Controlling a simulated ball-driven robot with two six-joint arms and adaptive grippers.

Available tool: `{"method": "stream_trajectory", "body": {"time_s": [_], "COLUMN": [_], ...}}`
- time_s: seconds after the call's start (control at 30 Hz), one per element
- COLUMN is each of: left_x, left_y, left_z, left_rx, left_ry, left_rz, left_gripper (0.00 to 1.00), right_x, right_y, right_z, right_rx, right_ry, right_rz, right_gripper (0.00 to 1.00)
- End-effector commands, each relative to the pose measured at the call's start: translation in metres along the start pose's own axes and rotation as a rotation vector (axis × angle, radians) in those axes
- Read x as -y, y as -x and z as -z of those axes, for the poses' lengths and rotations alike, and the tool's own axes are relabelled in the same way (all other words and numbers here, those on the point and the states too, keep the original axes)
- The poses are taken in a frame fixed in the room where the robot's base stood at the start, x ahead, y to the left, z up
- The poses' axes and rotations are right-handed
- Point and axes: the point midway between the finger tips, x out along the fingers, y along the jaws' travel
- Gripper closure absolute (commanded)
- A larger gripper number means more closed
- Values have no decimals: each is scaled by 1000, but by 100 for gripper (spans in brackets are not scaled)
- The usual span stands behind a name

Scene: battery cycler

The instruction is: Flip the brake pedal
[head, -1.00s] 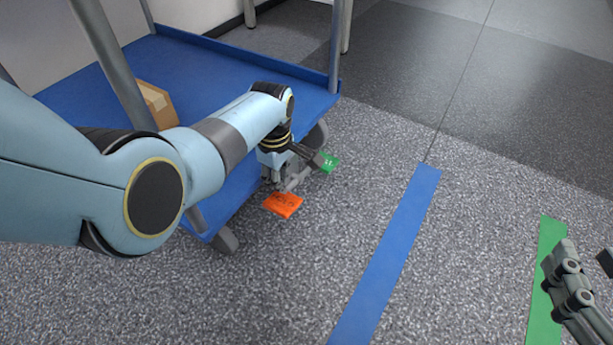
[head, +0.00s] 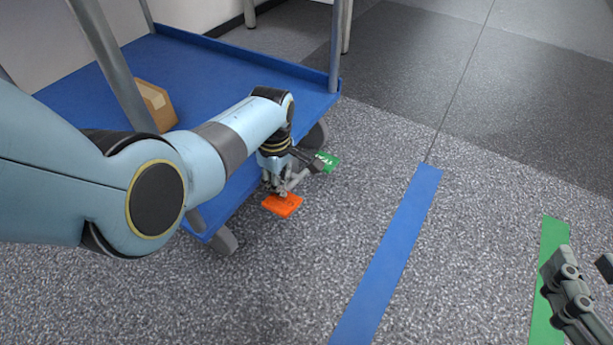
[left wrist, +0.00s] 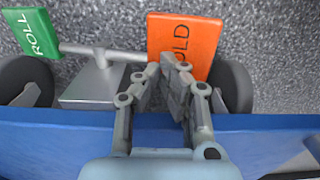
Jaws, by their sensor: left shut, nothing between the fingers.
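The brake pedal has an orange plate (head: 282,205) and a green plate (head: 328,161) at opposite ends of a grey bar, low beside the cart's wheel. In the left wrist view the orange plate (left wrist: 184,36) shows the letters "OLD", its first part covered by my fingers. The green plate (left wrist: 31,33) reads "ROLL". My left gripper (head: 277,190) is shut and empty, with its fingertips over the near edge of the orange plate; it also shows in the left wrist view (left wrist: 174,62). I cannot tell if they touch. My right gripper (head: 585,272) is open and empty at the lower right.
The blue cart deck (head: 215,62) with grey posts stands at left, carrying a cardboard box (head: 156,105). Its wheel (head: 224,241) is near my left arm. A blue floor stripe (head: 392,250) and a green stripe (head: 553,240) lie on open floor to the right.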

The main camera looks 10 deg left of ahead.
Motion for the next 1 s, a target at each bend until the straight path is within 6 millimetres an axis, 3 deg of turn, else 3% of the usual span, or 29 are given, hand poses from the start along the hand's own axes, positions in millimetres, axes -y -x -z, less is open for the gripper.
{"method": "stream_trajectory", "body": {"time_s": [1.0], "left_x": [0], "left_y": [-16], "left_z": [0], "left_rx": [0], "left_ry": [0], "left_rz": [0], "left_gripper": [100], "right_x": [2], "right_y": [1], "right_z": [-14], "right_rx": [16], "right_ry": [-1], "right_rz": [2], "right_gripper": [60]}}
